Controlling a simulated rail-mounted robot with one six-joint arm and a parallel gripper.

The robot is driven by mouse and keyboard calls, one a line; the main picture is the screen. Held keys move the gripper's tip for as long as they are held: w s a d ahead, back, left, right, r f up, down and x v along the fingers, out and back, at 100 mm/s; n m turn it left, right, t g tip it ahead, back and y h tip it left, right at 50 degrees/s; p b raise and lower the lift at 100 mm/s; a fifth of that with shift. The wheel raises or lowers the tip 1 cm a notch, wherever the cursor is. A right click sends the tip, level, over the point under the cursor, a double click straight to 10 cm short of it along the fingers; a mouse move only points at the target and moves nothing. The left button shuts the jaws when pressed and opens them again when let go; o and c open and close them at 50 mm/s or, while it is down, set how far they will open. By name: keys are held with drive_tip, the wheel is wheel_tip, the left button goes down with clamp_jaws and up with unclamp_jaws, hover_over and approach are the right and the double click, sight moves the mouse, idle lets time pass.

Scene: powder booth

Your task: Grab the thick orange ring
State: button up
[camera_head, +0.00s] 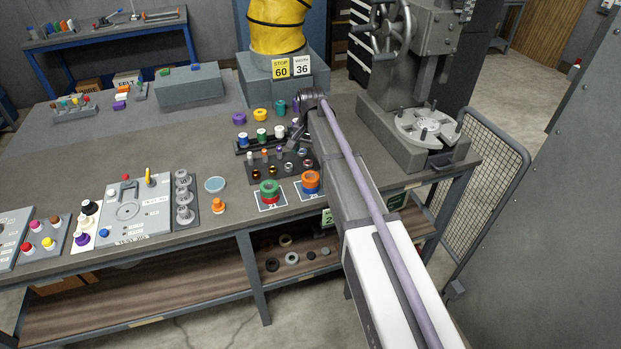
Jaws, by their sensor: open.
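An orange ring (311,175) sits on top of a stack with blue and more orange below it, on a white card near the table's front edge. Its thickness is hard to judge at this size. An orange flanged piece (218,205) stands further left, near the pale blue disc. My gripper (297,133) is small and dark at the end of my arm, over the racks behind the orange stack. It is open, apart from the stack, and holds nothing that I can see. My arm passes close to the right of the stack.
A red and green ring stack (269,190) stands on a card just left. Racks of small coloured parts (282,166) lie behind. A grey machine (425,125) stands at right.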

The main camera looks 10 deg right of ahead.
drive_tip(key=m, duration=0.1)
drive_tip(key=b, duration=0.6)
hover_over(311, 177)
drive_tip(key=s, duration=0.2)
drive_tip(key=f, duration=0.6)
drive_tip(key=shift+w+a, duration=0.15)
drive_tip(key=shift+w, duration=0.1)
drive_tip(key=shift+r, duration=0.15)
wheel_tip(311, 177, down, 5)
drive_tip(key=b, duration=0.5)
drive_tip(key=shift+s+a+f, duration=0.1)
drive_tip(key=shift+a+f, duration=0.05)
drive_tip(key=shift+f, duration=0.05)
drive_tip(key=shift+r, duration=0.25)
drive_tip(key=c, duration=1.2)
drive_tip(key=shift+o, duration=0.2)
wheel_tip(311, 177, up, 10)
drive_tip(key=p, duration=1)
